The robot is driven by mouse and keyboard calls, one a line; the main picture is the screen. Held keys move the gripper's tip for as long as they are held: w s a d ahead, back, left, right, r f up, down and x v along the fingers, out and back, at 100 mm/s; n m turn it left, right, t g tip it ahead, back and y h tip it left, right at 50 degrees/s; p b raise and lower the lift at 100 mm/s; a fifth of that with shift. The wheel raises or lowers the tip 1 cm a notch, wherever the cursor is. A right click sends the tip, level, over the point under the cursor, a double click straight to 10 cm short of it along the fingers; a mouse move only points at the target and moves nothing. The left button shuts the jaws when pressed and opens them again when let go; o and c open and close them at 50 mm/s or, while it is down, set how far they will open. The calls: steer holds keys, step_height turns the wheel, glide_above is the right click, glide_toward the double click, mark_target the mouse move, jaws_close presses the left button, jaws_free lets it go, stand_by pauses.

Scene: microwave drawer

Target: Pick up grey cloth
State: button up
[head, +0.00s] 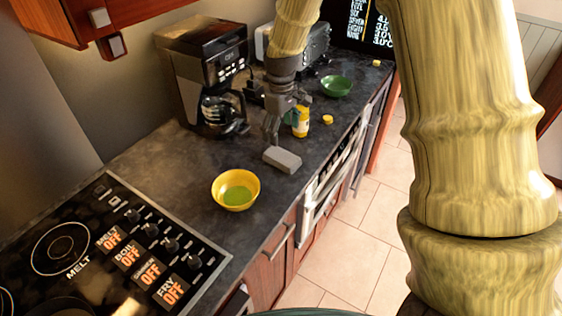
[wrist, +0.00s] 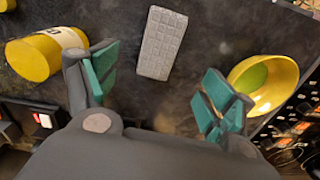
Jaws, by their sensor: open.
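The grey cloth (head: 282,159) looks like a small grey block lying flat on the dark counter near its front edge. In the wrist view the grey cloth (wrist: 161,43) shows a grid pattern and lies ahead of the fingertips, between their lines. My gripper (head: 274,135) is just behind and above it in the head view. In the wrist view my gripper (wrist: 158,85) has its green-padded fingers spread wide with nothing between them. Whether a finger touches the cloth cannot be told from the head view.
A yellow bowl (head: 236,189) with green inside stands left of the cloth. A yellow bottle (head: 301,121) stands behind it, with a small yellow item (head: 328,119) and a green bowl (head: 336,86) farther back. A coffee maker (head: 205,80) stands at the wall. The stove (head: 100,250) is at lower left.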

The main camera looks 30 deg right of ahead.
steer(key=p, duration=0.2)
glide_above(282, 156)
steer(key=f, duration=0.5)
steer(key=shift+w+a, duration=0.2)
steer(key=shift+w, duration=0.05)
steer(key=shift+s+d+f+p, duration=0.15)
steer(key=shift+f+p, duration=0.35)
steer(key=shift+f, duration=0.35)
steer(key=shift+s+d+f+p, duration=0.15)
steer(key=shift+f+p, duration=0.35)
steer(key=shift+f, duration=0.3)
steer(key=shift+w+f+p, duration=0.1)
steer(key=shift+f+p, duration=0.25)
steer(key=shift+f, duration=0.9)
steer(key=c, duration=1)
